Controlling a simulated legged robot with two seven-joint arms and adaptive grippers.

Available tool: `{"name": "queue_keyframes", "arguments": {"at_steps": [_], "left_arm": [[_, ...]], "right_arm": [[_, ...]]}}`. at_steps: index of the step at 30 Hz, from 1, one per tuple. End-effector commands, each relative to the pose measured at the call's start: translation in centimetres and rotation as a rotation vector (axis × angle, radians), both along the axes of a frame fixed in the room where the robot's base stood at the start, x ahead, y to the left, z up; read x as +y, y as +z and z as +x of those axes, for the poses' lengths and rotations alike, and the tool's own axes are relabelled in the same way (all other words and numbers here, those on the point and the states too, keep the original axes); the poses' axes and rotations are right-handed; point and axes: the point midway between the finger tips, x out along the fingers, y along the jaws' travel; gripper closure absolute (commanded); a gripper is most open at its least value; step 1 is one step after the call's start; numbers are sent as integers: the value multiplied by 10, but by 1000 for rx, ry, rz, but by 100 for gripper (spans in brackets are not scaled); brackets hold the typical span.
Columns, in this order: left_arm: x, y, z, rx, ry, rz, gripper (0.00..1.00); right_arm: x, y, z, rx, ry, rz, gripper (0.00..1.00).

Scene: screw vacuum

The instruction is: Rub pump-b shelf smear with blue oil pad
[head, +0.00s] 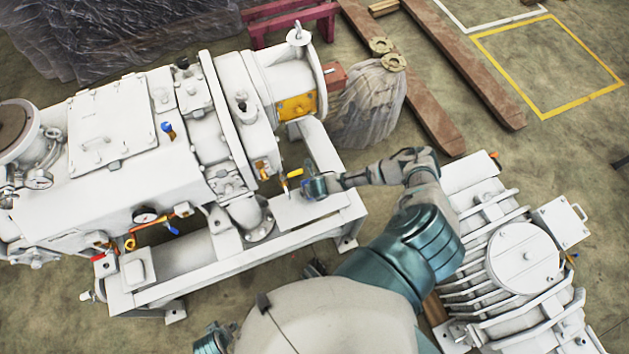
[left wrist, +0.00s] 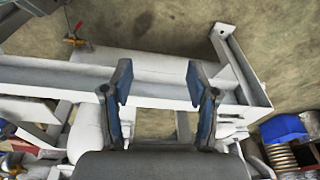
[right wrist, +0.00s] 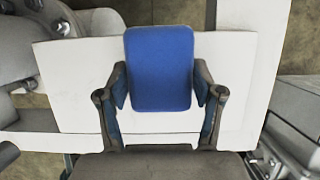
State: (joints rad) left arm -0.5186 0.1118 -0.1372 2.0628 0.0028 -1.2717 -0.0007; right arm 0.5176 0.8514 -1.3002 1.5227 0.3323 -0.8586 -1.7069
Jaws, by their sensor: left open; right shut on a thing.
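A blue pad (right wrist: 160,68) with rounded corners is held between the fingers of my right gripper (right wrist: 162,92) in the right wrist view. The pad lies over a flat white shelf plate (right wrist: 85,85); I cannot tell whether it touches. No smear shows on the visible plate; the pad covers part of it. In the head view my right gripper (head: 318,186) is at the white shelf (head: 290,213) on the pump frame, and the pad is mostly hidden. My left gripper (left wrist: 158,85) is open and empty in the left wrist view, over a white frame.
A large white pump (head: 110,130) with gauges and valves stands left of my right arm. A ribbed white machine (head: 520,260) stands at the right. A wrapped bundle (head: 365,105) and wooden beams (head: 470,80) are behind. A yellow-marked floor area (head: 550,65) is clear.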

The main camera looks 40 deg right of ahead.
Motion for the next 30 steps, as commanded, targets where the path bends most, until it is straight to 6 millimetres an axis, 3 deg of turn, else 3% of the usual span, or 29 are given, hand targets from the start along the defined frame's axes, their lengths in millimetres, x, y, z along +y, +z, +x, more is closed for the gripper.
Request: {"name": "queue_keyframes", "arguments": {"at_steps": [30], "left_arm": [[4,-87,-26,33,-10,5,41]], "right_arm": [[-5,33,-9,-1,-11,-1,66]]}}
